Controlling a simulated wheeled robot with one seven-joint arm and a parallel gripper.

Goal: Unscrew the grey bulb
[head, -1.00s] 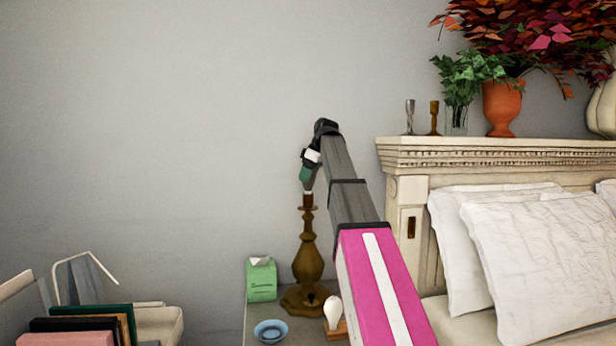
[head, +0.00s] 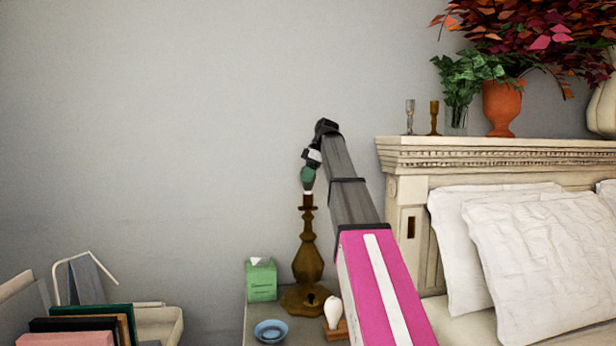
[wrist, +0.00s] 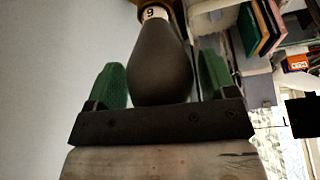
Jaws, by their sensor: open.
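The grey bulb (wrist: 160,65) fills the middle of the wrist view, its narrow neck towards the top of that picture in a pale collar (wrist: 154,13). The green fingers of my gripper (wrist: 158,85) stand on either side of it, open, with a gap visible on both sides. In the head view my gripper (head: 308,178) is at the top of the brown lamp stand (head: 307,245). The bulb cannot be made out there behind the gripper.
The lamp stands on a bedside table (head: 262,303) with a green tissue box (head: 261,281), a blue bowl (head: 270,331) and a white bulb (head: 333,312) in a wooden holder (head: 336,331). The bed's headboard (head: 470,150) is to the right. Bare wall lies left of the lamp.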

